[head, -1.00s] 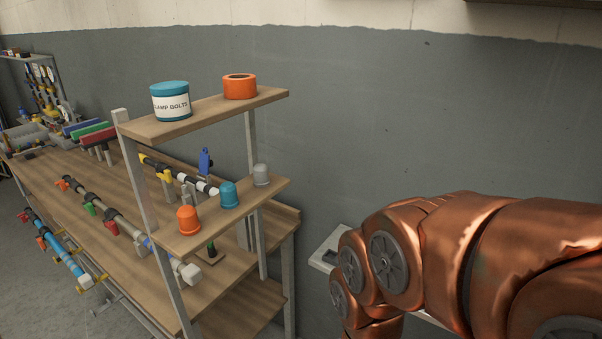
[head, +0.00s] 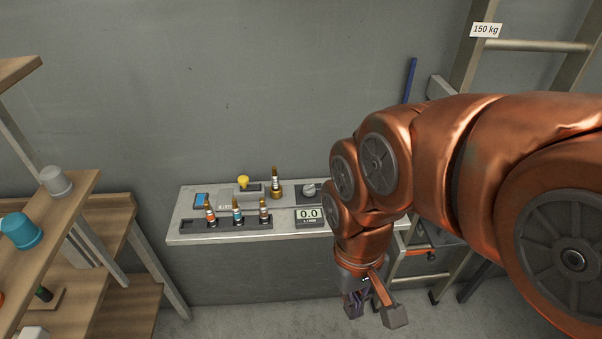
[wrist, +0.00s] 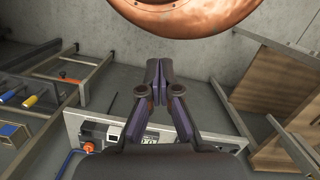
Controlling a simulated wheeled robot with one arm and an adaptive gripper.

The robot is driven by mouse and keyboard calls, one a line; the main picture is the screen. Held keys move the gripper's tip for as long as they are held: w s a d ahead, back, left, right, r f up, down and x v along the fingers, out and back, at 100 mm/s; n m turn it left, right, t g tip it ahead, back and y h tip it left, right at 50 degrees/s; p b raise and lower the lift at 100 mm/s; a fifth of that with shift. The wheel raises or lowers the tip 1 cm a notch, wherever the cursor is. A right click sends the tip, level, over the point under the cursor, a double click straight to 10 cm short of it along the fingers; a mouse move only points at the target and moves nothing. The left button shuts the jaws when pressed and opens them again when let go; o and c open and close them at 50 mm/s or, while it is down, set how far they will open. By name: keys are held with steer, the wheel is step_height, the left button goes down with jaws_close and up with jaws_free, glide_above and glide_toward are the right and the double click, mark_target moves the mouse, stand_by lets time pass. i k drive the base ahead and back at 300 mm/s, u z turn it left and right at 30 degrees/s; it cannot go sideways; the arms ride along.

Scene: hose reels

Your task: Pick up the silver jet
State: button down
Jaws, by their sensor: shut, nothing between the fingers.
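Three small jets with coloured bands stand in a dark rack (head: 185,227) on the grey bench: a left one (head: 211,217), a middle one with blue (head: 238,216) and a right one (head: 264,212). A taller brass-coloured jet (head: 276,184) stands behind them on a brass base. None is clearly silver at this size. My gripper (head: 354,304) hangs in front of the bench, right of the jets and apart from them. In the wrist view my gripper (wrist: 157,70) is shut and empty, its fingers together. The jets are not clearly visible there.
The grey bench (head: 180,238) carries a display reading 0.0 (head: 309,214), a yellow knob (head: 243,181) and a grey dial (head: 310,190). A wooden shelf (head: 75,205) with grey and teal caps stands at left. A ladder (head: 468,60) leans at right.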

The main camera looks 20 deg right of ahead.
mark_target(276, 183)
steer(key=z, duration=0.05)
steer(key=k, duration=1.2)
steer(key=u, duration=0.8)
steer(key=i, duration=1.45)
steer(key=z, duration=0.5)
